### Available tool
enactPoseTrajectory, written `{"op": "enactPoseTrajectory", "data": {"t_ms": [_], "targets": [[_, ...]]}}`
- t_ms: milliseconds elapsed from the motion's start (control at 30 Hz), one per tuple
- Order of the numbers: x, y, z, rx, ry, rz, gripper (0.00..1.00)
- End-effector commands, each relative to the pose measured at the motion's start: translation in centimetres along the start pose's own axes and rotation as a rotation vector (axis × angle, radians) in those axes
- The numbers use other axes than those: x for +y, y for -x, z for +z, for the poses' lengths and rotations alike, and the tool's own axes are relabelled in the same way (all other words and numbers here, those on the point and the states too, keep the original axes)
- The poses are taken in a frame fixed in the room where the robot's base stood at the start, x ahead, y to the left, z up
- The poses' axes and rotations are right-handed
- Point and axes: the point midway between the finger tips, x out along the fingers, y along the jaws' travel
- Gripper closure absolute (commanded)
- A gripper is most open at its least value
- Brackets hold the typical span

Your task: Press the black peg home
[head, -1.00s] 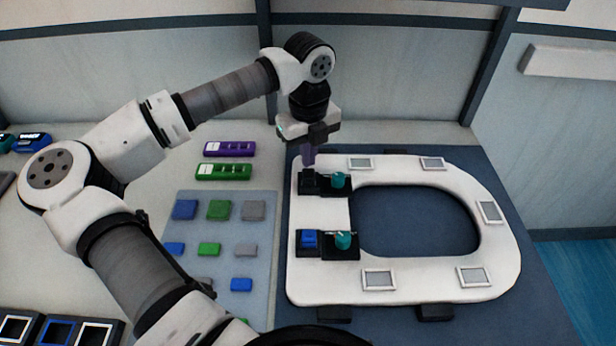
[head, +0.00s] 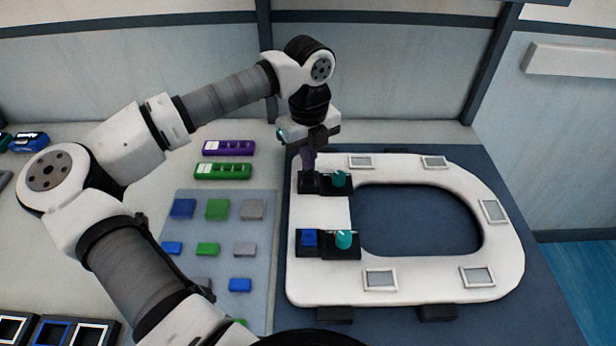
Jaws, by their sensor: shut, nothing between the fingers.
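My gripper (head: 308,168) is shut and points down over the upper black block on the left part of the white toilet seat (head: 390,287). Its purple-looking fingertips are at the top of that black block (head: 310,186). The black peg cannot be told apart from the dark block under the fingertips, so I cannot tell how deep it sits. A teal knob (head: 338,179) stands just right of the fingertips. Lower on the seat, a blue peg (head: 309,238) sits in a similar black block, with a second teal knob (head: 343,240) beside it.
The seat lies on a dark blue mat (head: 545,290). Left of it, a grey-blue tray (head: 190,227) holds several blue, green and grey blocks. A purple strip (head: 229,148) and a green strip (head: 223,171) lie behind the tray. Several square frames (head: 55,332) stand at the lower left.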

Motion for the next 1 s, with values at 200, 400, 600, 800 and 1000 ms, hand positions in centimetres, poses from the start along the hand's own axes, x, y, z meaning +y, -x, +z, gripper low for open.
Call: {"op": "enactPoseTrajectory", "data": {"t_ms": [200, 400, 600, 800, 1000], "targets": [[0.01, -0.42, 0.0, 0.0, 0.0, 0.0, 1.0], [0.01, -0.75, -0.01, 0.0, 0.0, 0.001, 1.0], [0.02, -0.86, -0.01, 0.001, 0.0, 0.001, 1.0], [0.02, -0.86, -0.01, 0.001, 0.0, 0.001, 1.0], [0.02, -0.56, 0.0, 0.0, 0.0, 0.001, 1.0]]}}
